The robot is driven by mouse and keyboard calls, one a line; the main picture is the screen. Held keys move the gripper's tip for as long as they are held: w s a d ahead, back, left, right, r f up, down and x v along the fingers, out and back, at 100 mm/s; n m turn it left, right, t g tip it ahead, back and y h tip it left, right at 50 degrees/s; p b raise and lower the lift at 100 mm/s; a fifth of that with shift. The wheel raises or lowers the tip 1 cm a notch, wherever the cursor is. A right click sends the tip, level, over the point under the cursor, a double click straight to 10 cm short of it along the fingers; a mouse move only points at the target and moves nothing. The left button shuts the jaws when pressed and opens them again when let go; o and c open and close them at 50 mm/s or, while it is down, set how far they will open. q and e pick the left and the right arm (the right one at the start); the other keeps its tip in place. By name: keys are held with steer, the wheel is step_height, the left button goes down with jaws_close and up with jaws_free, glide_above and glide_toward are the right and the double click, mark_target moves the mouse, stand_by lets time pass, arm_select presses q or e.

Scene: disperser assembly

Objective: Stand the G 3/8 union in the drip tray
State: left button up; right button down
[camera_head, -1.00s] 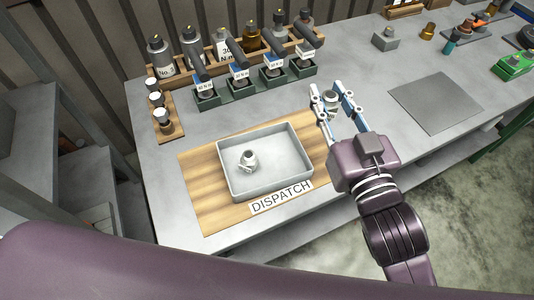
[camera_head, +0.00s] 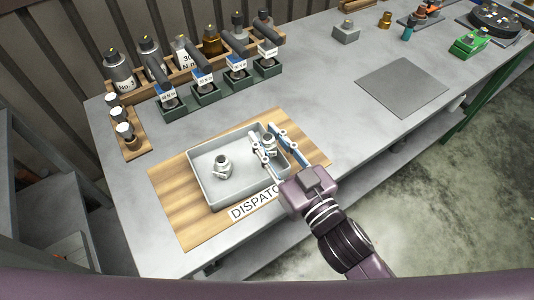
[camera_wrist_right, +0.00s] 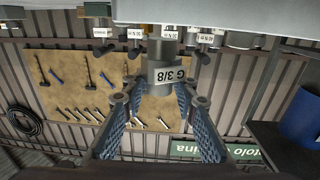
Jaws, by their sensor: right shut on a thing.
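The G 3/8 union (camera_head: 269,143) is a grey metal fitting, held upright between the fingertips of my right gripper (camera_head: 268,150). The right wrist view shows the union (camera_wrist_right: 164,72) with its G 3/8 label upside down, between the blue pads of the right gripper (camera_wrist_right: 165,98). The drip tray (camera_head: 207,199) is a shallow grey box on the dispatch board. The union appears over the tray's right end; I cannot tell whether it touches the tray floor. Another metal fitting (camera_head: 222,167) stands in the tray's left half. My left gripper is not in view.
The wooden dispatch board (camera_head: 183,218) lies under the tray. Behind stands a row of torque tools in green holders (camera_head: 206,93). Capped pieces sit on a wooden rack (camera_head: 125,128) at left.

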steer(key=shift+f+b, duration=0.45)
steer(key=shift+f, duration=2)
steer(key=shift+f, duration=0.1)
steer(key=shift+f, duration=0.15)
steer(key=c, duration=1.5)
jaws_free()
